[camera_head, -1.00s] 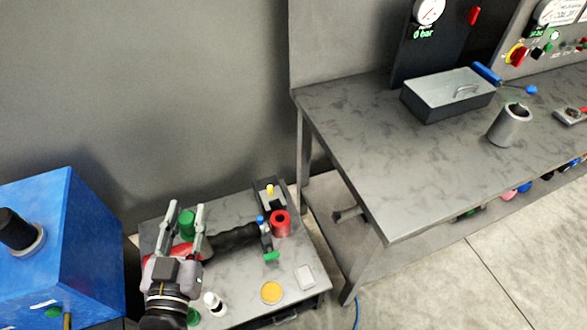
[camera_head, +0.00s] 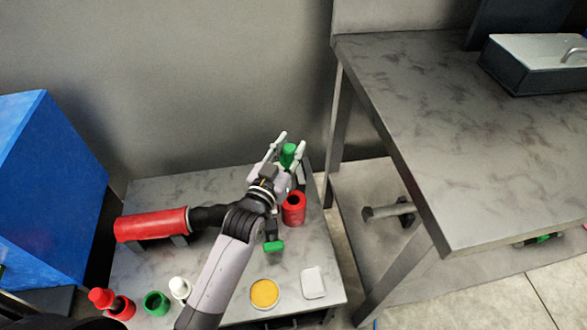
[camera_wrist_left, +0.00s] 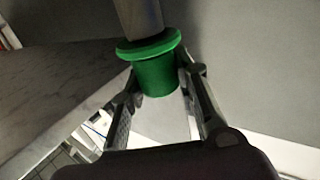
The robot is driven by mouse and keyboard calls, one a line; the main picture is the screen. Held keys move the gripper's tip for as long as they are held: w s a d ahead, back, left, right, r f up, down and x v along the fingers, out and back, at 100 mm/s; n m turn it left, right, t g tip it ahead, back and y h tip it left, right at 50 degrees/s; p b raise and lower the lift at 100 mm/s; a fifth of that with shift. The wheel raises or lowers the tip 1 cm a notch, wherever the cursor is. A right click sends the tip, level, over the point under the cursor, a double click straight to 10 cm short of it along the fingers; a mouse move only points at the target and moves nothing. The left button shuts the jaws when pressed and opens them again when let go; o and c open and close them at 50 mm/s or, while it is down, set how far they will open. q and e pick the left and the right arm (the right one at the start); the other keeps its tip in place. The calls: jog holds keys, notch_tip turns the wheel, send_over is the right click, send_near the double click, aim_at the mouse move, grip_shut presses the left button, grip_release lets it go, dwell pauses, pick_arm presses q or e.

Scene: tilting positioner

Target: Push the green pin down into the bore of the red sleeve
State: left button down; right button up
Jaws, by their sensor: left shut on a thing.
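The green pin (camera_head: 289,154) is between the fingers of my left gripper (camera_head: 291,141), which is shut on it. In the left wrist view the green pin (camera_wrist_left: 156,72) has a wide flange, with a grey shaft beyond it. The red sleeve (camera_head: 294,209) stands on the low table, with its dark bore facing up. In the head view the gripper and pin appear just behind and above the sleeve. The pin is apart from the bore; its exact height is hard to tell. My right gripper is not in view.
The low table (camera_head: 323,255) also bears a lying red cylinder (camera_head: 150,225), a green cup (camera_head: 156,303), a white piece (camera_head: 180,288), a yellow disc (camera_head: 264,292) and a white dish (camera_head: 314,282). A higher bench (camera_head: 430,110) stands at right, a blue box (camera_head: 50,180) at left.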

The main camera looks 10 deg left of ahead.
pick_arm(q)
jog(key=shift+w+d+f+b, duration=0.1)
jog(key=shift+w+f+b, duration=0.7)
jog(key=shift+w+f, duration=0.4)
jog(key=shift+w, duration=0.05)
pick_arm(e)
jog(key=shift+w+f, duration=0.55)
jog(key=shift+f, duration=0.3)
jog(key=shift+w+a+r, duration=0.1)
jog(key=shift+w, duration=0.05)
